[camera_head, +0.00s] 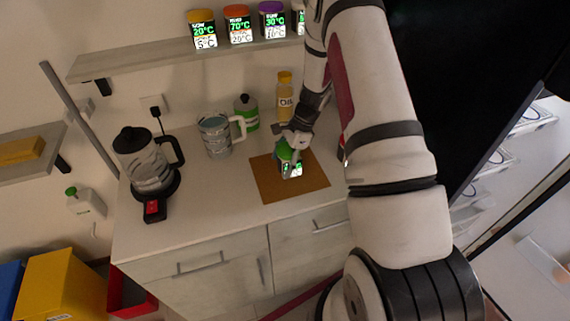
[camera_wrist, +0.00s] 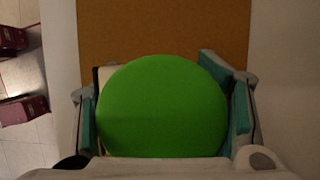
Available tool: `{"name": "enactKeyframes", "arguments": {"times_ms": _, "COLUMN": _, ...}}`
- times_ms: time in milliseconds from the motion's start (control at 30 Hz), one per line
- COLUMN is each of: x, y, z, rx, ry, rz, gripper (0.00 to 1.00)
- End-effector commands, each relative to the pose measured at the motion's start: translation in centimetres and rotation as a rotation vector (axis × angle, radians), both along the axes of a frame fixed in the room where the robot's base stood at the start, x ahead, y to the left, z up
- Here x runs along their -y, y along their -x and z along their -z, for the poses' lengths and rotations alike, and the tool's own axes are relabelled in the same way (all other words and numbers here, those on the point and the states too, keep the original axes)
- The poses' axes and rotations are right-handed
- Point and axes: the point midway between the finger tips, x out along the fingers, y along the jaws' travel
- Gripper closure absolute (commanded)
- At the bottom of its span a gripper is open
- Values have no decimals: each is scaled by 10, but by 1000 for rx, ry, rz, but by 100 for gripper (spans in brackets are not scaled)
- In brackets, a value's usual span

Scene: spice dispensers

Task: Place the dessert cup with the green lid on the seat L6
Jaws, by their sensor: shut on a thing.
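The dessert cup with the green lid (camera_head: 285,151) is at the brown mat (camera_head: 266,186) on the counter, with a lit display on its side. In the wrist view its round green lid (camera_wrist: 162,108) fills the middle. My gripper (camera_head: 292,158) is around it from above, with one finger on each side in the wrist view. It is shut on the cup. I cannot tell whether the cup rests on the mat or is just above it. No seat marked L6 can be read in either view.
A kettle (camera_head: 147,160), a grey jug (camera_head: 215,137), a green bottle (camera_head: 246,113) and an oil bottle (camera_head: 285,103) stand on the counter. A wall shelf (camera_head: 130,64) above holds several lidded cups with displays. White racks (camera_head: 497,160) stand at the right beyond my arm.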

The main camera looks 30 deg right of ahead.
Motion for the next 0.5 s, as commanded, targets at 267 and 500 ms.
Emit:
{"name": "enactKeyframes", "arguments": {"times_ms": 267, "x": 0, "y": -1, "z": 11, "rx": 2, "ry": -1, "rz": 0, "gripper": 73}}
{"name": "enactKeyframes", "arguments": {"times_ms": 500, "x": 0, "y": -1, "z": 14, "rx": 2, "ry": -1, "rz": 1, "gripper": 73}}
